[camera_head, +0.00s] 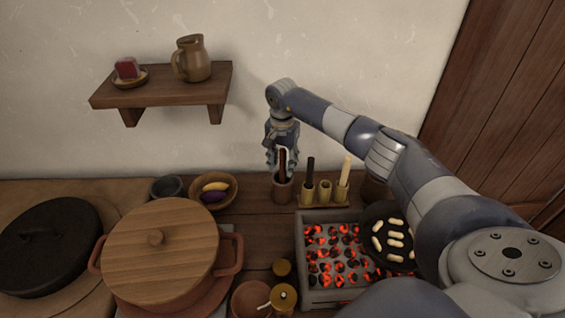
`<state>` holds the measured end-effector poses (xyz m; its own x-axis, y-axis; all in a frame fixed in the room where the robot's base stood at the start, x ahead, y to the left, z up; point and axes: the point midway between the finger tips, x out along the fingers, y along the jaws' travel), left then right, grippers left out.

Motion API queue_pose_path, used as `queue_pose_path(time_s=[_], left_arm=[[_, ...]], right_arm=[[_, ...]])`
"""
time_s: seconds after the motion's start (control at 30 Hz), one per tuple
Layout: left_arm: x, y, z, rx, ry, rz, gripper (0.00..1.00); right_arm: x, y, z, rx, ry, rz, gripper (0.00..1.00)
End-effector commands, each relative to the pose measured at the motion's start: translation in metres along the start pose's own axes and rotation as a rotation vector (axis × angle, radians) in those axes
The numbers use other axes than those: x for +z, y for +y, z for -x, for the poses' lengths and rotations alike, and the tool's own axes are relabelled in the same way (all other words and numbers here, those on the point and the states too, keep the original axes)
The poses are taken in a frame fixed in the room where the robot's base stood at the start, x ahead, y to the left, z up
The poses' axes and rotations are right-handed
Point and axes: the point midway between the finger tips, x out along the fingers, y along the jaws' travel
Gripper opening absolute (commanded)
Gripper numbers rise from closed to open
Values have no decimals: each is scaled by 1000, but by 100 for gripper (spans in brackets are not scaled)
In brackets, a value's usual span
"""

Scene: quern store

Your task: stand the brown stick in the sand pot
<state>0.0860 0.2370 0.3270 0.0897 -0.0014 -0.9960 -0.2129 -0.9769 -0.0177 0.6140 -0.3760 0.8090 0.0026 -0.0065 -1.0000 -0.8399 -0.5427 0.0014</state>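My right gripper (282,168) points down above a small brown pot (282,192), which I take to be the sand pot. It appears shut on a dark reddish-brown stick (282,160), with a finger on each side. The stick is upright and its lower end is at the pot's mouth. I cannot tell how deep it goes or whether it touches the sand. The sand itself is hidden. My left gripper is not in view.
Just right of the pot, a wooden holder (324,203) has a black stick (310,170) and a cream stick (346,170). A grill with glowing coals (325,255) and a black pan (385,215) are in front. A lidded pot (160,240) and a bowl (222,200) stand left.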

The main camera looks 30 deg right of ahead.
Motion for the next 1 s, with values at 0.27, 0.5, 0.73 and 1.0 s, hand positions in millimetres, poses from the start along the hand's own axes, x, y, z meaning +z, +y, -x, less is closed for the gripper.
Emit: queue_pose_path(time_s=[0.27, 0.5, 0.73, 1.0], left_arm=[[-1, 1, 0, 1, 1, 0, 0], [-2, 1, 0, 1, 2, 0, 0], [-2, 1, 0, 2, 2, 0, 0], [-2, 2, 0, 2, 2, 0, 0]], right_arm=[[-2, -1, 45, -5, 4, 0, 39], [-1, -1, 93, -3, 3, 1, 39], [0, 0, 117, -1, 1, 0, 39], [0, 0, 119, 0, 0, 0, 39]])
